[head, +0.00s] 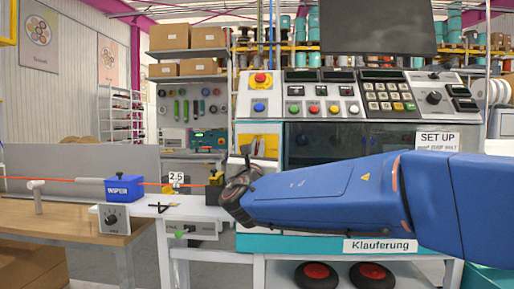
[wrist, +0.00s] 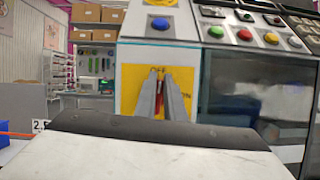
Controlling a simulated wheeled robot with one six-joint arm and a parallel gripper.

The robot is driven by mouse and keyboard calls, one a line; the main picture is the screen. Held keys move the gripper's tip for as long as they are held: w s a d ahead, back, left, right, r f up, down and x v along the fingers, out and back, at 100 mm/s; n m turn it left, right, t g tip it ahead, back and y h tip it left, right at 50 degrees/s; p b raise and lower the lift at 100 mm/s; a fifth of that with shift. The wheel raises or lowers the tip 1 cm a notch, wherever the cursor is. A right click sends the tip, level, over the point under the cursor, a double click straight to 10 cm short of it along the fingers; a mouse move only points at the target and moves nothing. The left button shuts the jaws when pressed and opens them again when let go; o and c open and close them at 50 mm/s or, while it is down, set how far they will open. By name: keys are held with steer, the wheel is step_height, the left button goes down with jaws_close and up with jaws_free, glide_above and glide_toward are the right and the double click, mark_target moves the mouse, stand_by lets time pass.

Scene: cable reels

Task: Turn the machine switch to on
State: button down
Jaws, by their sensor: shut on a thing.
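The machine switch shows in the wrist view as a narrow red handle (wrist: 161,87) on a yellow plate (wrist: 130,92) on the machine's front. In the head view the yellow plate (head: 266,141) is at the machine's left side, and my arm and gripper hide the handle. My gripper (head: 246,153) is in front of the plate. In the wrist view the two grey fingers of my gripper (wrist: 163,82) are shut on the red handle, one on each side. The handle looks about upright; most of it is hidden between the fingers.
Above the switch are an emergency stop button (head: 261,79) and a blue button (head: 260,107). A keypad (head: 389,96) and coloured buttons line the panel. A blue wiper box (head: 124,187) and a red cable run along the bench at the left.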

steer(key=m+g+h, duration=0.1)
steer(key=m+h, duration=0.1)
steer(key=m, duration=0.3)
steer(key=f+m+g+h, duration=0.1)
steer(key=m+g+h, duration=0.1)
steer(key=m, duration=0.4)
steer(key=d+m+g+h, duration=0.1)
steer(key=m+h, duration=0.1)
steer(key=m, duration=0.4)
steer(key=shift+w+f+g, duration=0.1)
steer(key=shift+f+g, duration=0.25)
steer(key=shift+g, duration=0.05)
steer(key=shift+f+m+g, duration=0.1)
steer(key=shift+m+g, duration=0.6)
steer(key=shift+m, duration=1.2)
steer(key=c, duration=1.8)
jaws_free()
steer(key=shift+c, duration=0.2)
steer(key=shift+a, duration=0.15)
